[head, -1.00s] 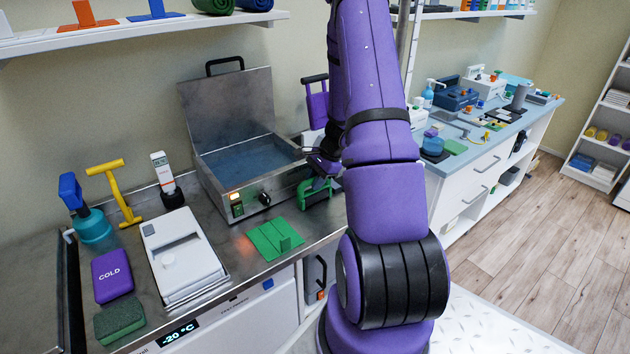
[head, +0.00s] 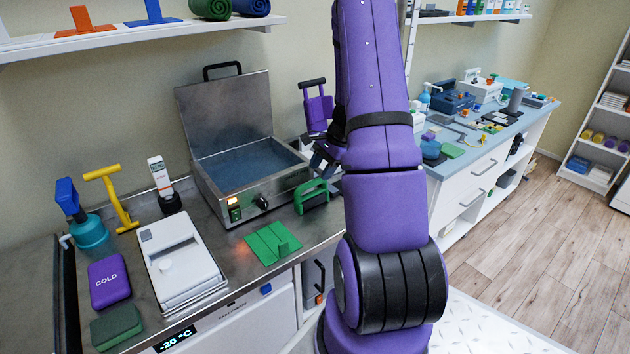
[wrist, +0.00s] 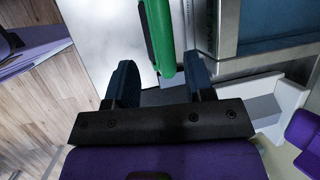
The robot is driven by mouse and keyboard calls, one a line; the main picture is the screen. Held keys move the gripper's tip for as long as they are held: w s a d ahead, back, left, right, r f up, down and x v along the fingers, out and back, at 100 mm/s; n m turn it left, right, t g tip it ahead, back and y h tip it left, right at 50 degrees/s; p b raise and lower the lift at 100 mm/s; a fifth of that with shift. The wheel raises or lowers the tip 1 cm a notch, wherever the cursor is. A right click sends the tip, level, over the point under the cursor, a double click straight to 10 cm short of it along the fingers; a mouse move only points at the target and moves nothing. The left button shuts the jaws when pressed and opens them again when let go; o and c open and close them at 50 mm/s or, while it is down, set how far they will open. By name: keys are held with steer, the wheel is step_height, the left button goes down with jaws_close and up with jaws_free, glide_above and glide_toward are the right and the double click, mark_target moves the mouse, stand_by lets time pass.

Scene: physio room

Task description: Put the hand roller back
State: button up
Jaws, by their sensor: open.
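A green arched handle with a dark lower part (head: 312,196), which looks like the hand roller, stands on the steel counter (head: 225,270), right of the heated box. In the wrist view its green bar (wrist: 164,45) lies just beyond my fingertips, roughly between their lines. My gripper (head: 322,158) is a little above and behind it, apart from it. In the wrist view my gripper (wrist: 160,82) is open, with nothing between its dark blue fingers.
The steel box (head: 205,185) has its lid up. A purple holder with a black handle (head: 317,108) stands behind my gripper. A white device (head: 180,262), purple cold pack (head: 109,281) and yellow T-handled tool (head: 115,198) fill the counter's left.

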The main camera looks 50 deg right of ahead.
steer(key=v, duration=0.6)
steer(key=a+r+n+h, duration=0.1)
steer(key=a+r+n, duration=0.8)
steer(key=a+r, duration=0.9)
steer(key=s+a+r+n+t+h, duration=0.1)
steer(key=s+a+r+n, duration=0.2)
steer(key=s+a+n, duration=0.2)
steer(key=s+a+r+n+t+h, duration=0.1)
steer(key=s+a+r+n, duration=0.3)
steer(key=s+a, duration=0.6)
steer(key=shift+a+r+n+h, duration=0.4)
steer(key=shift+a+n, duration=0.55)
steer(key=shift+n, duration=0.15)
steer(key=shift+s, duration=0.1)
